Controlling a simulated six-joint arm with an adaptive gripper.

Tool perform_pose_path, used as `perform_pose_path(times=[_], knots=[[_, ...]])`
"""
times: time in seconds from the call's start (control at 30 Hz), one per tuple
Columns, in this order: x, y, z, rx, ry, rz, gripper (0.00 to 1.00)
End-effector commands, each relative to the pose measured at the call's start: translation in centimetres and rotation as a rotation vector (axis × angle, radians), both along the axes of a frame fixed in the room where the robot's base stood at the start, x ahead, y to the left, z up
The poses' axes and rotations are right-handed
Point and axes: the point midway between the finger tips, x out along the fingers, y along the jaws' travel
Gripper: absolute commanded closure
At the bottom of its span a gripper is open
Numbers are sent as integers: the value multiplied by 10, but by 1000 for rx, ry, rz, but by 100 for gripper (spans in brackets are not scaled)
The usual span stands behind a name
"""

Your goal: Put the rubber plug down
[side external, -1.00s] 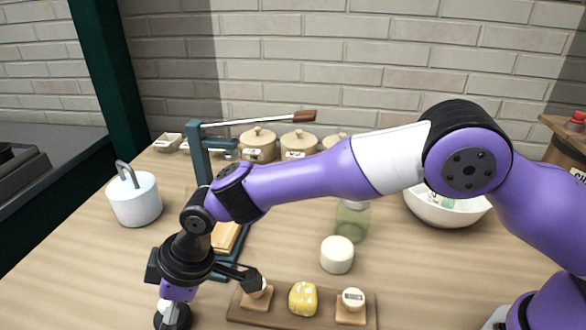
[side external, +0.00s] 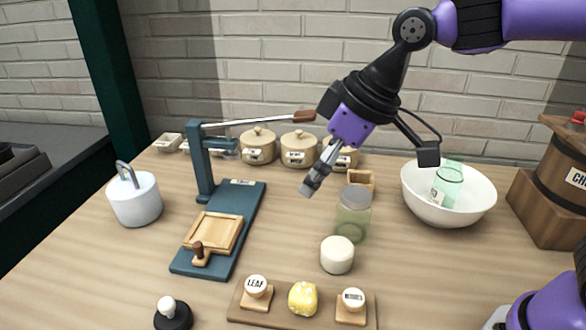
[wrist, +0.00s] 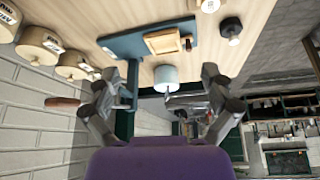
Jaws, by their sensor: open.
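The rubber plug (side external: 172,317), as I take it, is a black round disc with a white knob. It stands upright on the wooden table at the front, left of the stamp board, partly cut off by the picture's lower edge. It also shows near the top of the wrist view (wrist: 231,27). My gripper (side external: 310,188) is raised in the air above the middle of the table, well away from the plug. In the wrist view its two fingers (wrist: 160,88) are spread apart with nothing held between them.
A blue lever press (side external: 257,205) with a wooden mould stands left of centre, beside a white weight (side external: 134,200). A glass jar (side external: 352,215), a white cylinder (side external: 337,256) and a stamp board (side external: 240,306) stand nearer. A white bowl (side external: 470,215) and lidded pots (side external: 258,148) are farther back.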

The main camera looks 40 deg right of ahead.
Motion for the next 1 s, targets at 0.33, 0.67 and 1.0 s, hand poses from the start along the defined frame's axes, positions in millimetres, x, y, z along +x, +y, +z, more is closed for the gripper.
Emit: perform_pose_path(times=[0.33,0.67,1.0], knots=[[-97,-123,-15,21,-35,-498,5],[-108,-131,-21,24,-34,-550,5],[-107,-131,-21,23,-35,-547,5]])
